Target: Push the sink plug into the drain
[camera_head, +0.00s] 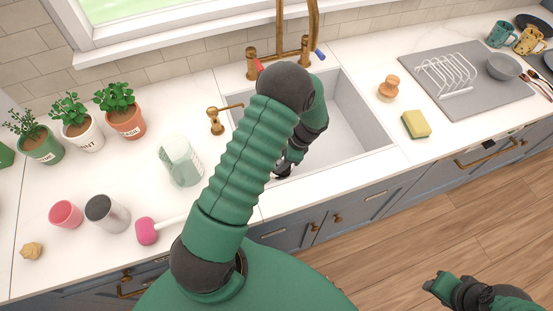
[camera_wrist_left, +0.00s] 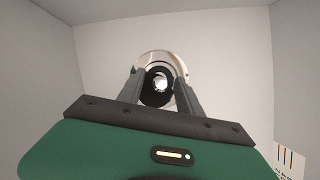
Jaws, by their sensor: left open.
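My left gripper (camera_wrist_left: 160,77) reaches down into the white sink (camera_head: 354,130). In the left wrist view its two dark fingers are apart, over a round pale-rimmed fitting (camera_wrist_left: 153,56) in the sink floor, which looks like the drain. A dark round piece with a bright centre (camera_wrist_left: 161,83) shows between the fingers; I cannot tell whether it is the plug or the drain's opening. In the head view my left arm hides much of the basin, and the left gripper shows only partly. My right gripper (camera_head: 438,285) is low at the right, over the wooden floor, away from the sink.
A brass tap (camera_head: 309,47) stands behind the sink. A brush (camera_head: 389,88) and sponge (camera_head: 416,124) lie to its right, near a grey mat (camera_head: 447,102) with a rack. A glass jar (camera_head: 180,160), cups and potted herbs stand left. The sink walls closely surround my left gripper.

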